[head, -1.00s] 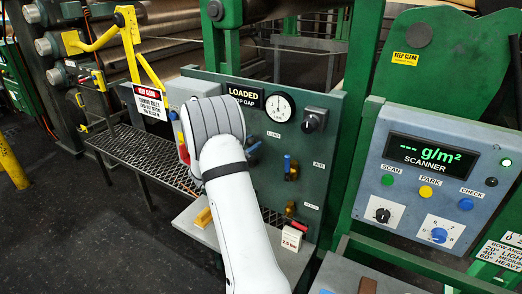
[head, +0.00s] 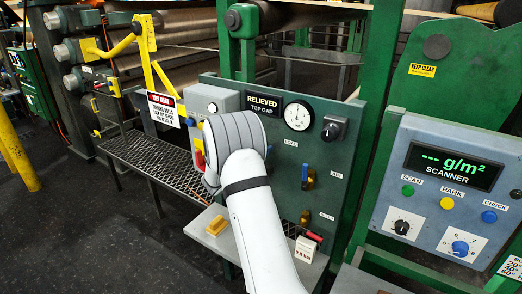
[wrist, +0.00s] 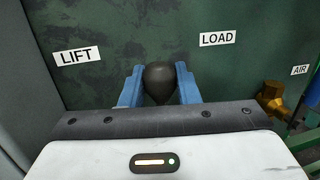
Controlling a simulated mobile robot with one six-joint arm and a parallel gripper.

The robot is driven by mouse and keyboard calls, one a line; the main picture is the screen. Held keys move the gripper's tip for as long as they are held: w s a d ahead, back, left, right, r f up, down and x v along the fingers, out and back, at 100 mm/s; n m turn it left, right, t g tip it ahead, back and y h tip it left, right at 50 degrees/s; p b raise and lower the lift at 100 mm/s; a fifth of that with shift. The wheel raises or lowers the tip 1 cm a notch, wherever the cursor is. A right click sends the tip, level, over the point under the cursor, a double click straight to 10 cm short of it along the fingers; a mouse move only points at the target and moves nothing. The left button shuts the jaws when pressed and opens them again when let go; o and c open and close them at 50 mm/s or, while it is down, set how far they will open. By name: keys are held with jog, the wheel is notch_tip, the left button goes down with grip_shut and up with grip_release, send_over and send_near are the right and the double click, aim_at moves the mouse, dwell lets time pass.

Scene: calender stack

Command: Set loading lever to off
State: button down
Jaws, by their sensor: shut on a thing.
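My gripper (wrist: 159,88) is shut on a dark rounded knob (wrist: 159,80), with one blue finger on each side of it. The knob sits between the LIFT label (wrist: 76,55) and the LOAD label (wrist: 217,38) on the green panel (wrist: 130,30). In the head view my white arm hides the knob and the gripper. The panel's sign (head: 265,103) reads RELIEVED, TOP GAP. A round dial gauge (head: 298,116) is beside the sign.
A brass valve (wrist: 270,100) is right of the gripper near the AIR label. A scanner console (head: 450,185) stands at the right. A mesh walkway (head: 150,158) and a small shelf (head: 225,240) lie below the panel.

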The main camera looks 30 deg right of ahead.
jog(key=c, duration=1.3)
grip_release()
jog(key=shift+d+r, duration=0.15)
jog(key=shift+c, duration=0.2)
jog(key=shift+o, duration=1.1)
jog(key=b+v, duration=0.2)
jog(key=v, duration=0.6)
jog(key=shift+s, duration=0.1)
